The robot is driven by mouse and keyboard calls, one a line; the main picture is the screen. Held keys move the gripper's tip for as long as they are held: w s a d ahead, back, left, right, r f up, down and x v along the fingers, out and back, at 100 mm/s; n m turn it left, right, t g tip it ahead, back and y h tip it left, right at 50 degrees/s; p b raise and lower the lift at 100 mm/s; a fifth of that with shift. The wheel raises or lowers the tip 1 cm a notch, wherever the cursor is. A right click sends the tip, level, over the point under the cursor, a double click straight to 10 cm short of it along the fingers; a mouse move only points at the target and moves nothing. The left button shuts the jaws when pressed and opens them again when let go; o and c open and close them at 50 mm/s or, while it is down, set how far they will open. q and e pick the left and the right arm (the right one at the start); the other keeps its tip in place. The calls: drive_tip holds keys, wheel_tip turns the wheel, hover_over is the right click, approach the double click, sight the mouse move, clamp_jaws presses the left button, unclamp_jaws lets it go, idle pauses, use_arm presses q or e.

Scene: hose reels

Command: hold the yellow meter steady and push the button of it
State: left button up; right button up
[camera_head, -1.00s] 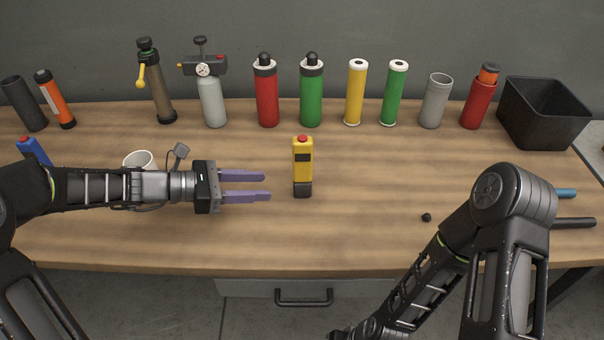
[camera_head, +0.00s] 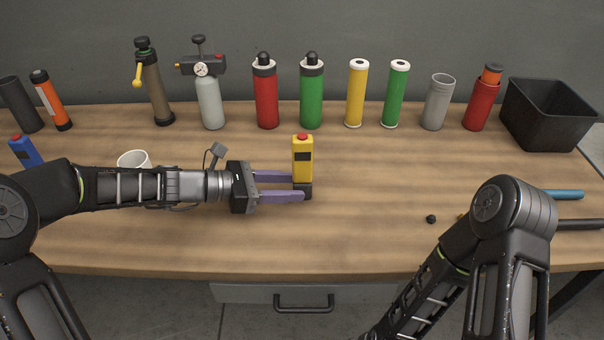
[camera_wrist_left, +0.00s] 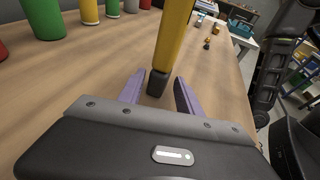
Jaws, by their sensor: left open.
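The yellow meter (camera_head: 303,160) stands upright on the table, with a red button (camera_head: 302,136) on top, a dark display and a black base. In the left wrist view the meter (camera_wrist_left: 171,40) rises between the purple fingers, its top out of frame. My left gripper (camera_head: 302,187) is open, its fingers level and reaching to either side of the meter's lower part; a gap shows on both sides in the left wrist view (camera_wrist_left: 160,90). My right arm (camera_head: 470,240) shows at the lower right, but its gripper is out of view.
Several cylinders line the back, including a red one (camera_head: 266,95) and a green one (camera_head: 311,95). A black bin (camera_head: 545,115) stands at the back right. A white cup (camera_head: 134,160) is behind my left arm.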

use_arm(q)
drive_tip(key=shift+x, duration=1.15)
use_arm(e)
drive_tip(key=shift+f, duration=0.25)
use_arm(q)
drive_tip(key=c, duration=0.8)
use_arm(e)
drive_tip(key=shift+c, duration=0.2)
use_arm(q)
drive_tip(key=shift+c, duration=0.2)
use_arm(e)
clamp_jaws()
drive_tip(key=shift+w, duration=0.1)
